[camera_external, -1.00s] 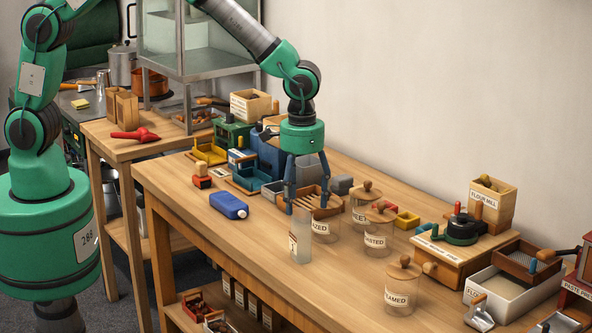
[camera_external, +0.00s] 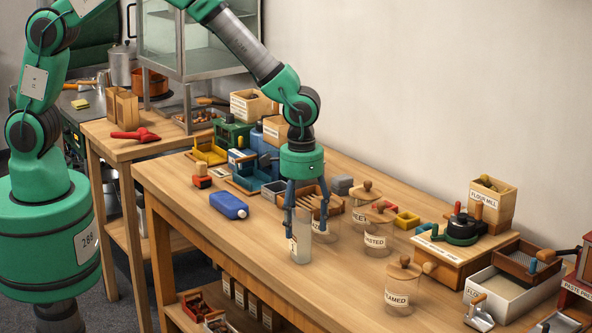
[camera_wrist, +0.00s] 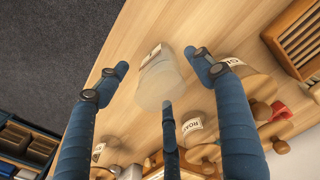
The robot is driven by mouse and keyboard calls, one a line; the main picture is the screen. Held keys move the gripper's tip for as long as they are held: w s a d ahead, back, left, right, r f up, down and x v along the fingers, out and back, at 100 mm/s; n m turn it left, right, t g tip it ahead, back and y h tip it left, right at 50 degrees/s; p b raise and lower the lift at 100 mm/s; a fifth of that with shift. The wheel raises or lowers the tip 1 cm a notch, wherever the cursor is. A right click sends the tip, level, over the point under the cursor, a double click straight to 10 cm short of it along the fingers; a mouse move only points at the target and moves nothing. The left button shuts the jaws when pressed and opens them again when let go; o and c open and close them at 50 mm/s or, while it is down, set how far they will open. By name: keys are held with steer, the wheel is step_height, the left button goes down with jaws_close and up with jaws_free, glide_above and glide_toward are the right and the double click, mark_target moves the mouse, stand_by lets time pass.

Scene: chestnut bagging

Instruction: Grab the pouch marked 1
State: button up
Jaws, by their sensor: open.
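A small translucent pouch (camera_external: 300,248) stands upright near the front edge of the wooden table, with a white label whose mark is too small to read. It also shows in the wrist view (camera_wrist: 158,80), pale and frosted, between the blue fingers. My gripper (camera_external: 306,228) points down over the pouch, its fingers open and spread around the pouch's upper part. In the wrist view my gripper (camera_wrist: 158,68) has a finger on each side of the pouch with gaps left, and a third finger below it. I cannot tell whether any finger touches it.
Glass jars with wooden lids stand close by on the right, including one labelled as roasted (camera_external: 376,238) and another farther forward (camera_external: 403,290). A blue bottle (camera_external: 228,206) lies to the left. A slatted wooden rack (camera_wrist: 294,38) is behind. The front table strip is clear.

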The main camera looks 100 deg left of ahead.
mark_target(301, 224)
step_height(301, 224, down, 4)
steer(key=shift+f, duration=0.1)
stand_by(0.6)
steer(key=c, duration=1.3)
